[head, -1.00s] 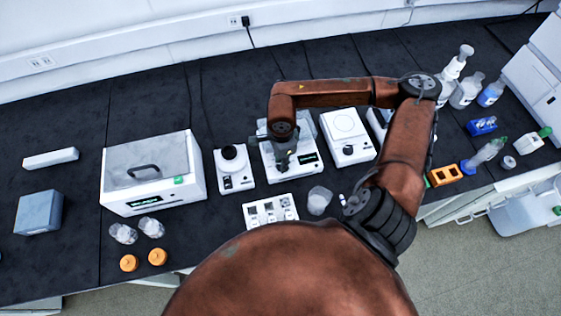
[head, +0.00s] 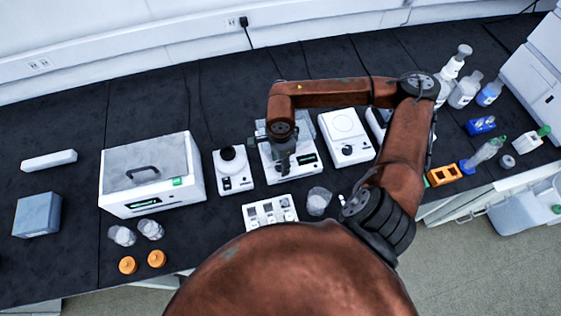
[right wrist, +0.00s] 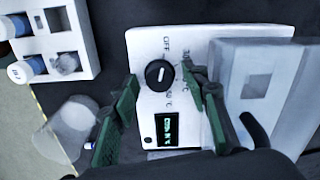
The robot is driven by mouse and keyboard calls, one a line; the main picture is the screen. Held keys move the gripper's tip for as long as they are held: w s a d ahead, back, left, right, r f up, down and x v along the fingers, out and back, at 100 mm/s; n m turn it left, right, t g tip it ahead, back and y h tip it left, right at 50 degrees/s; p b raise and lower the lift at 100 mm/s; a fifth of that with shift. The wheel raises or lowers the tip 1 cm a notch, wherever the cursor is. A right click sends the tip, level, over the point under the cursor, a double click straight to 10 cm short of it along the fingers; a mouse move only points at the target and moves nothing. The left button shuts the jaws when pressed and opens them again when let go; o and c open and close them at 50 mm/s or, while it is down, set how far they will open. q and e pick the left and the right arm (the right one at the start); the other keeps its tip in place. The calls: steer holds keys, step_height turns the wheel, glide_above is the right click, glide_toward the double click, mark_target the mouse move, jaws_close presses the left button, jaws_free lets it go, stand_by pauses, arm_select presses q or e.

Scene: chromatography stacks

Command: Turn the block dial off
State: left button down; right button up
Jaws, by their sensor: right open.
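The block dial (right wrist: 157,77) is a round black knob with a white pointer mark, on the white front panel of a heater block (right wrist: 200,45). Its panel has "OFF" and temperature labels and a lit green display (right wrist: 165,128). In the head view the heater block (head: 309,159) stands mid-bench, partly covered by my right arm. My right gripper (right wrist: 160,71) is open, with one green finger on each side of the dial; I cannot tell whether they touch it. It also shows in the head view (head: 283,160). My left gripper is not in view.
A white device with a black top (head: 232,170) stands left of the heater block, and a white flat-topped device (head: 345,137) stands right. A white vial rack (head: 270,212) and a clear beaker (head: 318,201) are in front. A large lidded box (head: 150,175) is further left.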

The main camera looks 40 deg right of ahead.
mark_target(281, 164)
step_height(281, 164, up, 12)
stand_by(0.6)
stand_by(0.5)
